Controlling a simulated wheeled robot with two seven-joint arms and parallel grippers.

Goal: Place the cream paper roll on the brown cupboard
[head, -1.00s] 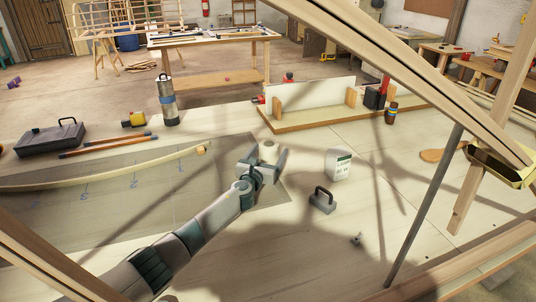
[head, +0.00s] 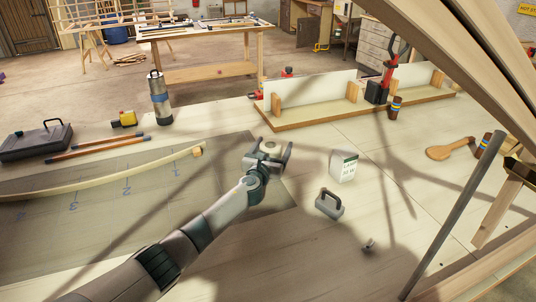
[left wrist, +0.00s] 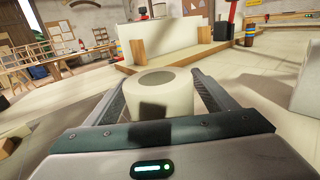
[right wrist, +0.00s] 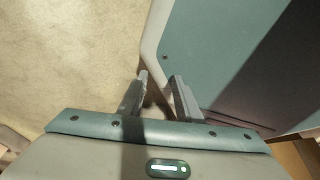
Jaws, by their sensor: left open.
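The cream paper roll (head: 270,147) stands upright on the pale workbench (head: 310,240). My left gripper (head: 269,153) is open, with one finger on either side of it. In the left wrist view the roll (left wrist: 162,95) stands between the two fingers, its round top showing; I cannot tell whether they touch it. A brown wooden piece of furniture (head: 303,25) at the back may be the brown cupboard, but I cannot be sure. My right gripper (right wrist: 160,77) shows only in its own wrist view, with a narrow empty gap between its fingers.
A white carton (head: 343,165) and a grey handled block (head: 329,204) stand right of the roll. Behind it is a wooden fixture (head: 310,105) with white boards. A steel flask (head: 160,100) and a dark toolbox (head: 37,141) stand left. Laths cross the right side.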

